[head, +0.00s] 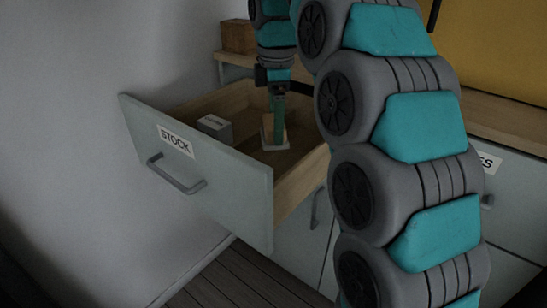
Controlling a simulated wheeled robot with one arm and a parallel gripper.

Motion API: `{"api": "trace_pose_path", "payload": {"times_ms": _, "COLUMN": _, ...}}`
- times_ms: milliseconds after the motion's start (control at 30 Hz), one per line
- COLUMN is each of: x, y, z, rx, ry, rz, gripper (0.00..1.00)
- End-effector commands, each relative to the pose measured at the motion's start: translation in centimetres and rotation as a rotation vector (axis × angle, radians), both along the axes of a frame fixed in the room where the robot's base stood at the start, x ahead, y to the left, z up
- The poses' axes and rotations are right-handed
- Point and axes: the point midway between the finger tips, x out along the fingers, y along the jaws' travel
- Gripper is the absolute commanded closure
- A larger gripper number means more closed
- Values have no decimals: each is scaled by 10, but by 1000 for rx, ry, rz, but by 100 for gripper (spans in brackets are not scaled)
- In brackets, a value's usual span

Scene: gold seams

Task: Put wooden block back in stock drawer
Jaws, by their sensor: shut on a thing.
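The stock drawer (235,190) is pulled open, with a white STOCK label and a grey handle on its pale front. My gripper (277,112) points down into the drawer's right part. It is shut on a light wooden block (267,126), partly hidden by the fingers. The block is upright, over or on a small whitish flat piece (275,146); I cannot tell whether it touches it.
A grey-white box (215,128) stands in the drawer, left of the block. A brown wooden box (237,37) sits on the counter behind. Another labelled drawer (510,185) is at the right. My arm hides much of the right side.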

Motion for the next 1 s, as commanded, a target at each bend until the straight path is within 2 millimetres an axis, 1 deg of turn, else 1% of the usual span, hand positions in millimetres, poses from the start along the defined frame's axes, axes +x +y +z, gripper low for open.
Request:
{"api": "trace_pose_path", "payload": {"times_ms": 33, "x": 0, "y": 0, "z": -11, "rx": 0, "ry": 0, "rz": 0, "gripper": 52}}
{"api": "trace_pose_path", "payload": {"times_ms": 167, "x": 0, "y": 0, "z": -26, "rx": -1, "ry": 2, "rz": 0, "gripper": 52}}
{"api": "trace_pose_path", "payload": {"times_ms": 300, "x": -1, "y": 0, "z": -47, "rx": -1, "ry": 4, "rz": 0, "gripper": 52}}
{"api": "trace_pose_path", "payload": {"times_ms": 633, "x": 0, "y": 0, "z": -65, "rx": 0, "ry": 0, "rz": -1, "gripper": 52}}
{"api": "trace_pose_path", "payload": {"times_ms": 833, "x": 0, "y": 0, "z": -87, "rx": 0, "ry": 0, "rz": -1, "gripper": 52}}
{"api": "trace_pose_path", "payload": {"times_ms": 1000, "x": 1, "y": 0, "z": -91, "rx": 0, "ry": -2, "rz": -1, "gripper": 52}}
